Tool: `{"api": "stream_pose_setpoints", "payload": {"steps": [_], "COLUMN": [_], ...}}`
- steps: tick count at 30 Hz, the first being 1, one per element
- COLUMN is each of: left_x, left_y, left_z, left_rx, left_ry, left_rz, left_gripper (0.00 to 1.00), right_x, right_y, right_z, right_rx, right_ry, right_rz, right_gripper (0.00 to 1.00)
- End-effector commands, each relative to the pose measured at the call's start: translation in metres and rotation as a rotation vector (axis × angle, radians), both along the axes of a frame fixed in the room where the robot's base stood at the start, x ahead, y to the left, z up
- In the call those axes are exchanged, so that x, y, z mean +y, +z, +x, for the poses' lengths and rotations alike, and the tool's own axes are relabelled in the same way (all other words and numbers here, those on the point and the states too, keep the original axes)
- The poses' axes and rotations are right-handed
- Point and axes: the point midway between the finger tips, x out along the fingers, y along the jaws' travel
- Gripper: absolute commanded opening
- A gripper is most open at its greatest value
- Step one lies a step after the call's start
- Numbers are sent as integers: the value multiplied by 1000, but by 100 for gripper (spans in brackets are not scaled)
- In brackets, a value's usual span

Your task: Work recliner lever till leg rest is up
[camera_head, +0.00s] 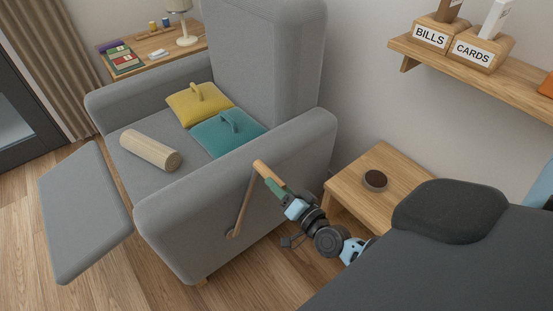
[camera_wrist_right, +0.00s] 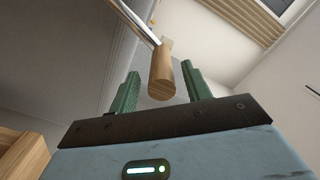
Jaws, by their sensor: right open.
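The grey recliner (camera_head: 230,215) fills the middle of the head view. Its leg rest (camera_head: 85,210) is at the front left, swung out and tilted. The recliner lever (camera_head: 243,205) is on the side of the armrest, its arm rising from a pivot low on the panel to a wooden handle (camera_head: 268,174) near the top. In the right wrist view the wooden handle (camera_wrist_right: 162,75) stands between the two green fingers. My right gripper (camera_head: 275,184) is open around the handle; gaps show on both sides in the wrist view. My left gripper is not in view.
A small wooden table (camera_head: 350,195) with a dark round item (camera_head: 375,180) stands right of the recliner. A yellow cushion (camera_head: 190,108), a teal cushion (camera_head: 235,145) and a beige bolster (camera_head: 150,150) lie on the seat. A wall shelf (camera_head: 480,72) is at upper right.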

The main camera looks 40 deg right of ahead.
Motion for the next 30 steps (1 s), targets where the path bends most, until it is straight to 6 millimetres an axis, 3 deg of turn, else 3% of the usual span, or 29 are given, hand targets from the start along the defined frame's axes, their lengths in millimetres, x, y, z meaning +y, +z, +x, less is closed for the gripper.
{"api": "stream_pose_setpoints", "payload": {"steps": [6,12,30], "left_x": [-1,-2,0], "left_y": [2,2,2], "left_z": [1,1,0], "left_rx": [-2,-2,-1], "left_ry": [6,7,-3], "left_rz": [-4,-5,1], "left_gripper": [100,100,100], "right_x": [-1,-2,-2], "right_y": [-1,0,0], "right_z": [-36,-57,-61], "right_rx": [3,1,1], "right_ry": [0,0,-1], "right_rz": [-1,-2,-1], "right_gripper": [49,49,49]}}
